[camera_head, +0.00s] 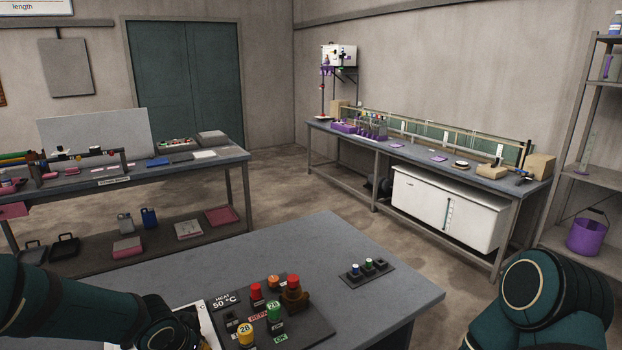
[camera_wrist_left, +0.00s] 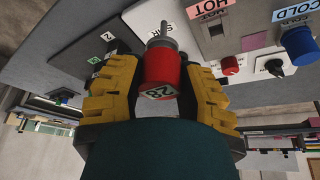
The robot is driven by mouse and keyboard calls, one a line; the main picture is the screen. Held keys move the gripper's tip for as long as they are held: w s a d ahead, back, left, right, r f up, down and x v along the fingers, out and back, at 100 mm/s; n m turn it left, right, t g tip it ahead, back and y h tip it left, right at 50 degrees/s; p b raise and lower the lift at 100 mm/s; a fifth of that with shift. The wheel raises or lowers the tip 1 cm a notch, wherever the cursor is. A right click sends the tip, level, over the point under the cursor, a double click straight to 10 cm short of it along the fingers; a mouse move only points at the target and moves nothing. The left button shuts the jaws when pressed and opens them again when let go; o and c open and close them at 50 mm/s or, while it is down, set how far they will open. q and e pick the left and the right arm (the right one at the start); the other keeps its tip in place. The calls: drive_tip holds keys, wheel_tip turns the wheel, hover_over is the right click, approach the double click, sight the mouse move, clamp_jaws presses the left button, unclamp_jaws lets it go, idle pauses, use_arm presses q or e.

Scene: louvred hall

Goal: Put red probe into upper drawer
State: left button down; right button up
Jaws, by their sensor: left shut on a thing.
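The red probe (camera_wrist_left: 162,72) is a short red cylinder with a grey metal tip and a white label reading 28. It shows in the left wrist view between the yellow fingers of my left gripper (camera_wrist_left: 163,84), which is shut on it. In the head view my left arm reaches in at the bottom left, and its fingers and the held probe cannot be made out there. My right arm shows at the bottom right, with its gripper out of view. I cannot make out an upper drawer in either view.
On the near grey table (camera_head: 350,237), a panel with red, yellow and green pieces (camera_head: 274,310) stands beside my left arm. A small dark rack (camera_head: 367,271) lies further right. Benches (camera_head: 185,166) stand beyond, with open floor between.

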use_arm(q)
drive_tip(key=s+d+f+n+b, duration=0.1)
drive_tip(key=d+f+b, duration=0.1)
drive_tip(key=d+f, duration=0.2)
drive_tip(key=d, duration=0.3)
drive_tip(key=shift+s+y, duration=0.3)
drive_tip(key=s, duration=0.3)
drive_tip(key=shift+s, duration=0.4)
